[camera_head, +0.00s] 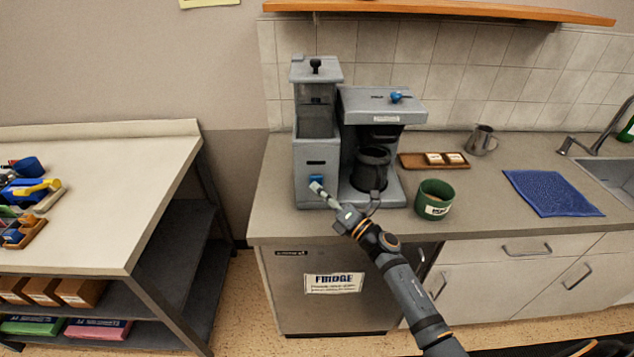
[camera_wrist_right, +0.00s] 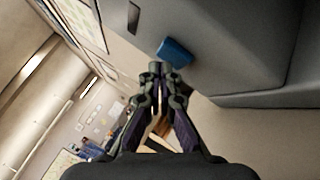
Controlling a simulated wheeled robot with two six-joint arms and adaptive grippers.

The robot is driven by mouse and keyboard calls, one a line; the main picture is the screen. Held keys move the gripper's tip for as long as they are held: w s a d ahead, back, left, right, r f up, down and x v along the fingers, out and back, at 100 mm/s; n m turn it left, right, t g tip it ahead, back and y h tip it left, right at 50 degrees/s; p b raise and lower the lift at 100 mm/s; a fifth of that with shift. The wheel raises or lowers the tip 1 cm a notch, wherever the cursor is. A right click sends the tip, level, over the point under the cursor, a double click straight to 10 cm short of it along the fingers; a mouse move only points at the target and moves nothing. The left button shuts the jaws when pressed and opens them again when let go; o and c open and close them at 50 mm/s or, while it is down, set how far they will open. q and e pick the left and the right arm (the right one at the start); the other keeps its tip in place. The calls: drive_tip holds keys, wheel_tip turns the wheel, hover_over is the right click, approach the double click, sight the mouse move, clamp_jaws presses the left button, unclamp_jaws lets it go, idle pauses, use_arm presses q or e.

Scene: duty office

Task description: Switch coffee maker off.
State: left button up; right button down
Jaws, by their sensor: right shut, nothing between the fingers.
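The grey coffee maker (camera_head: 318,158) stands on the counter, with a dark pot (camera_head: 371,170) in its right part. A blue switch (camera_head: 316,180) sits low on the front of its left tower; it shows large in the right wrist view (camera_wrist_right: 175,52). A blue knob (camera_head: 396,97) is on top of the brewer. My right gripper (camera_head: 315,187) is shut and empty, its tips at or just below the blue switch. Whether the tips touch it, I cannot tell. In the right wrist view the closed fingertips (camera_wrist_right: 157,68) lie just beside the switch. My left gripper is not in view.
A green cup (camera_head: 433,198) stands right of the coffee maker. Behind it are a wooden tray (camera_head: 413,161) and a metal pitcher (camera_head: 482,140). A blue mat (camera_head: 553,193) lies by the sink. A fridge (camera_head: 318,292) is below the counter. A workbench (camera_head: 120,180) stands left.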

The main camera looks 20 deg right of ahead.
drive_tip(key=shift+s+a, duration=0.15)
drive_tip(key=shift+s, duration=0.4)
drive_tip(key=shift+s+a+p, duration=0.15)
drive_tip(key=shift+s+a, duration=0.1)
drive_tip(key=shift+s, duration=0.7)
drive_tip(key=shift+s+a+p, duration=0.15)
drive_tip(key=shift+s+a, duration=0.15)
drive_tip(key=shift+s, duration=0.65)
drive_tip(key=shift+s+a+p, duration=0.15)
drive_tip(key=shift+s+a, duration=0.1)
drive_tip(key=shift+s, duration=0.7)
